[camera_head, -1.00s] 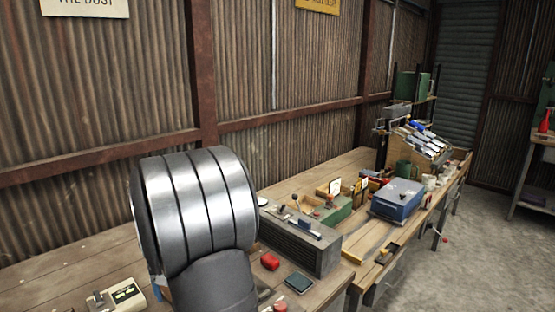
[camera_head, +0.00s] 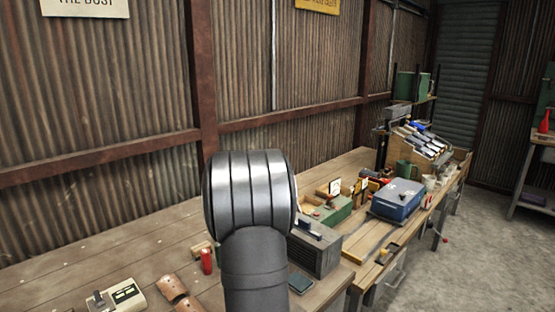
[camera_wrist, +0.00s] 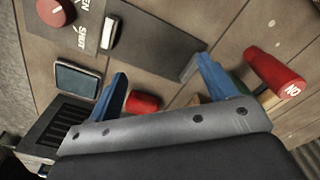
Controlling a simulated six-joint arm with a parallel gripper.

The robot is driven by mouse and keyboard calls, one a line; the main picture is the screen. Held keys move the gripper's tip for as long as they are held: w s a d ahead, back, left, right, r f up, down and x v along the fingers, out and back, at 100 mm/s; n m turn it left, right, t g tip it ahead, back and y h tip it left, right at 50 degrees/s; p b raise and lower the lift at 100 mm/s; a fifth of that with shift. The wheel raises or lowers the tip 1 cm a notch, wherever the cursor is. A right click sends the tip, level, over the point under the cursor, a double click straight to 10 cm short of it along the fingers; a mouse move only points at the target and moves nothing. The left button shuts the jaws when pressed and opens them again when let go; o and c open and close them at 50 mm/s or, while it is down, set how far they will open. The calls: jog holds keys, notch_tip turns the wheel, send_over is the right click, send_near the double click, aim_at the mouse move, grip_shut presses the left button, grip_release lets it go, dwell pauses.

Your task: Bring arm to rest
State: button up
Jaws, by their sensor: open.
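My gripper (camera_wrist: 160,82) shows in the wrist view. Its two blue fingers are spread wide apart with nothing between their tips. In the head view, a thick silver and grey part of my arm stands over the bench (camera_head: 60,257) and the gripper itself is hidden. A small red block (camera_wrist: 142,102) lies behind the fingers in the wrist view. A red cylinder (camera_wrist: 275,75) with white lettering is just right of the right finger, and also shows in the head view (camera_head: 207,261).
A dark flat device (camera_wrist: 77,80) and a panel with a red knob (camera_wrist: 56,12) lie near the fingers. A grey box (camera_head: 318,255), a blue case (camera_head: 397,200) and a green mug (camera_head: 403,169) crowd the right bench.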

jog(key=w+d+m, duration=0.1)
jog(key=d, duration=0.2)
jog(key=w+d, duration=0.1)
jog(key=d, duration=0.2)
jog(key=d+f+m, duration=0.1)
jog(key=d, duration=0.1)
jog(key=shift+w+d+m, duration=0.3)
jog(key=shift+w+d, duration=0.1)
